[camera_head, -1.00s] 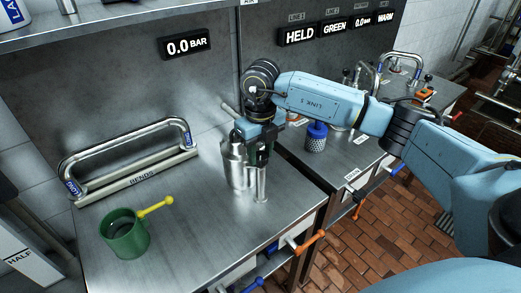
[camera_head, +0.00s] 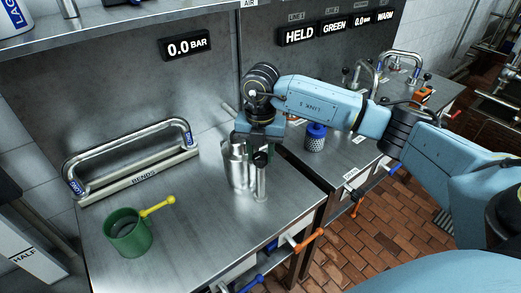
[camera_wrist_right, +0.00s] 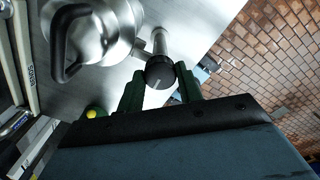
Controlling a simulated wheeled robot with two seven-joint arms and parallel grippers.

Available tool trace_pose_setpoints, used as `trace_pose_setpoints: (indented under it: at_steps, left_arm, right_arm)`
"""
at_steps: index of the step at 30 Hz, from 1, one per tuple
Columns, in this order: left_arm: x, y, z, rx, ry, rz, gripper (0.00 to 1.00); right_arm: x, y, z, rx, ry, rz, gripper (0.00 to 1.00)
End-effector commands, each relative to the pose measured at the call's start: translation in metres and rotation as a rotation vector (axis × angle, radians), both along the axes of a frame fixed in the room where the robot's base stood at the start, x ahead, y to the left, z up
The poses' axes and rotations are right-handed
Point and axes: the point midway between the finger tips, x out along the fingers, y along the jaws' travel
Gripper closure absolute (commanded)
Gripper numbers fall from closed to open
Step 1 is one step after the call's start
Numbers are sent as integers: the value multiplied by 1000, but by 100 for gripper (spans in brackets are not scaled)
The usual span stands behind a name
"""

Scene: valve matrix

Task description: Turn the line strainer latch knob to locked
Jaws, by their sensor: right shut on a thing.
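The line strainer appears to be the steel canister (camera_head: 237,168) on the steel bench; its round lid with a dark loop handle (camera_wrist_right: 70,45) shows in the right wrist view. Beside it stands a slim steel post (camera_head: 260,184) topped by a dark round knob (camera_wrist_right: 160,72), apparently the latch knob. My right gripper (camera_head: 262,156) points down over this post. In the right wrist view its green fingers (camera_wrist_right: 160,88) stand on either side of the knob, shut on it. The knob's lock position cannot be read. My left gripper is out of view.
A blue-capped cylinder (camera_head: 315,138) stands on the bench to the right. Orange (camera_head: 308,240) and blue handles stick out below the front edge.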

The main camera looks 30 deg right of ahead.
Motion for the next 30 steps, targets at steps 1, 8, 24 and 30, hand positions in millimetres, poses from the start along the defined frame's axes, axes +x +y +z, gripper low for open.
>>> trace_pose_setpoints:
  at_steps: [1,8,24,30]
  left_arm:
    - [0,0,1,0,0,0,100]
    - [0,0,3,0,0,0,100]
    - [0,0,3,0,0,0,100]
    - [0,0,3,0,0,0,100]
  right_arm:
    - [1,0,2,0,-4,-21,87]
    - [1,-1,2,1,-5,-75,87]
    - [1,-1,2,1,-5,-86,55]
    - [1,0,1,0,-3,-84,43]
